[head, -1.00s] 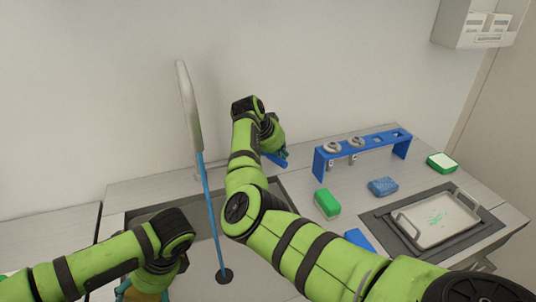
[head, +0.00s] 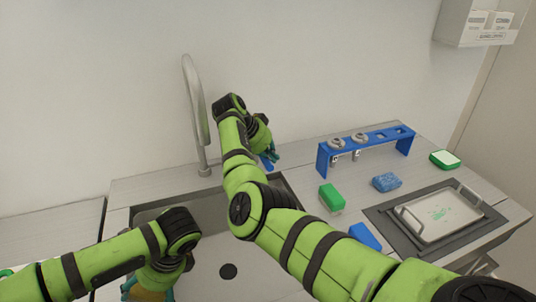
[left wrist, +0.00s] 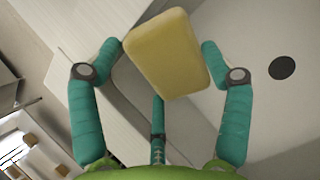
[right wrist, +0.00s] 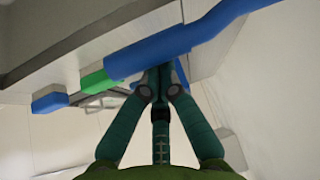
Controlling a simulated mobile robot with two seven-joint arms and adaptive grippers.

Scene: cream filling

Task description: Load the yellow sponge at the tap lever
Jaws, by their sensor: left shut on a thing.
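The yellow sponge (left wrist: 168,52) is held between the teal fingers of my left gripper (left wrist: 163,50), shut on it. In the head view the sponge (head: 150,295) is low over the left part of the sink, mostly hidden by my gripper. The blue tap lever (head: 268,163) is at the back, right of the grey tap (head: 193,100). My right gripper (head: 271,152) is at the lever. In the right wrist view its fingers are shut together beside the long blue lever (right wrist: 190,38), which hides their tips. I cannot tell whether they touch it.
The sink (head: 215,250) has a dark drain (head: 228,271). To the right are a green sponge (head: 331,197), a blue sponge (head: 386,182), a blue piece (head: 364,236), a blue rack (head: 322,158), a green-and-white sponge (head: 445,158) and a tray (head: 440,238) with green spots. My right arm crosses the sink.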

